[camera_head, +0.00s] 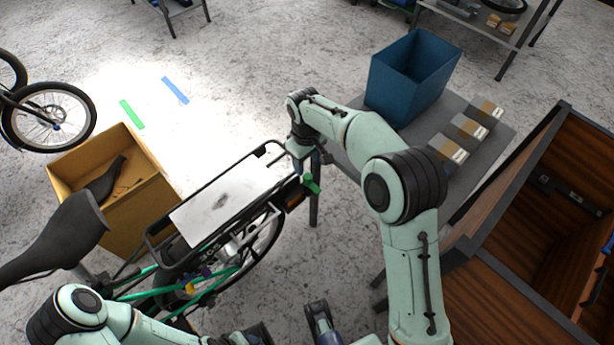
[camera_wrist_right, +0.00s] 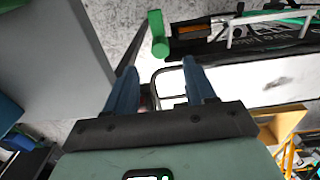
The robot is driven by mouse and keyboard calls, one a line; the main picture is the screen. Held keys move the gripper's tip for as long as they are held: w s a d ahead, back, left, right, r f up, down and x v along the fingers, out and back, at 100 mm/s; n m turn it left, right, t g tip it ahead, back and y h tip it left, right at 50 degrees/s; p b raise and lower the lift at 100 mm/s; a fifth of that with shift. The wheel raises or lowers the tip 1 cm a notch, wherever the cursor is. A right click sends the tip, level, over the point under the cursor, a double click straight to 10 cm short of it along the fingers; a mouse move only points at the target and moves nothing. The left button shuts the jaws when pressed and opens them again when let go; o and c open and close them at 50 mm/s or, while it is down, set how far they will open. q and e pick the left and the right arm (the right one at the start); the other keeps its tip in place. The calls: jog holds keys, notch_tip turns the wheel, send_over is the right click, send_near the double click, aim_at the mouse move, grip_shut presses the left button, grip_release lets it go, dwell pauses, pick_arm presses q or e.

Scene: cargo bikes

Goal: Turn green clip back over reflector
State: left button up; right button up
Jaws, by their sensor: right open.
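The green clip (camera_head: 312,186) sits at the right end of the bike's rear rack, beside the orange reflector (camera_head: 293,204). It stands out from the rack and does not cover the reflector. In the right wrist view the clip (camera_wrist_right: 158,36) lies just beyond my fingertips, with the reflector (camera_wrist_right: 189,29) to its right. My right gripper (camera_head: 306,164) points down above the rack end, close to the clip. Its two blue fingers (camera_wrist_right: 160,72) are apart with nothing between them. My left arm enters at the bottom; its fingers are not clear.
The rack carries a white plate (camera_head: 225,200). A cardboard box (camera_head: 150,200) stands left of the bike. A grey table (camera_head: 400,135) with a blue bin (camera_head: 385,88) and several small boxes stands to the right, near a wooden cargo box (camera_head: 520,280).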

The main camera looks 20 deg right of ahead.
aim_at(308, 176)
notch_tip(308, 176, down, 8)
jog(key=shift+d+f+b, duration=0.1)
jog(key=shift+f+b, duration=0.15)
jog(key=shift+b, duration=0.4)
grip_shut()
